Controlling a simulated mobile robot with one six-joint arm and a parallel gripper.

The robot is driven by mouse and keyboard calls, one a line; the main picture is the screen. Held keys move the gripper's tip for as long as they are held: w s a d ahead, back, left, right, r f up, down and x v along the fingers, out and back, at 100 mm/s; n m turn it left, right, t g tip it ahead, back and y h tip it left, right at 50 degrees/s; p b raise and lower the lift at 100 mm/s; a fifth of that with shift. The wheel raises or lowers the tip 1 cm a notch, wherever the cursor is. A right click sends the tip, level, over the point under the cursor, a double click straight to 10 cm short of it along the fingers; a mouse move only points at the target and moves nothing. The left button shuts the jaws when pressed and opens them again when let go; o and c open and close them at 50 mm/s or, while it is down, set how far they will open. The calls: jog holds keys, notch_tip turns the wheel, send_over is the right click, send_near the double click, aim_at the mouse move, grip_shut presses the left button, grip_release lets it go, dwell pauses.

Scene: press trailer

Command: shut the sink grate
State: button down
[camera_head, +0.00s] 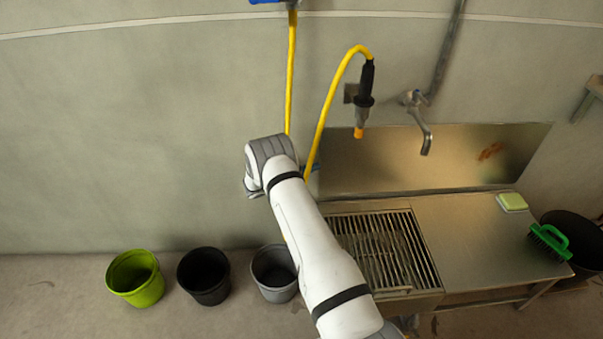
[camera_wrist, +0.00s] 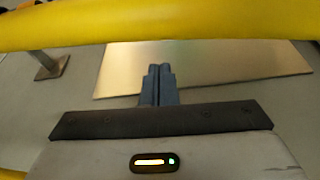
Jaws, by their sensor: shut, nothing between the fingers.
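The sink grate (camera_head: 418,246), a panel of parallel metal bars, appears to lie flat over the left part of the steel sink unit (camera_head: 470,240). My arm covers its left edge in the head view. The wrist view does not show the grate. My gripper (camera_wrist: 158,70) is shut and empty in the wrist view, with its fingertips in front of the steel backsplash (camera_wrist: 215,68). In the head view the end of my arm is above and left of the grate, near the wall, and the fingers are mostly hidden.
A yellow hose (camera_wrist: 160,24) crosses close to my gripper; it hangs by the wall in the head view (camera_head: 328,105). A faucet (camera_head: 420,120) is above the sink. A green brush (camera_head: 549,241) and sponge (camera_head: 512,202) lie right. Green (camera_head: 136,285), black (camera_head: 204,285) and grey (camera_head: 275,285) buckets stand left.

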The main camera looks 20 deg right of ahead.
jog(key=shift+s+d+f, duration=0.1)
jog(key=shift+s+d, duration=0.15)
jog(key=shift+s, duration=0.35)
jog(key=shift+s+d, duration=0.3)
jog(key=shift+s, duration=0.35)
jog(key=shift+s+d+f, duration=0.1)
jog(key=shift+s+d, duration=0.15)
jog(key=shift+s, duration=0.35)
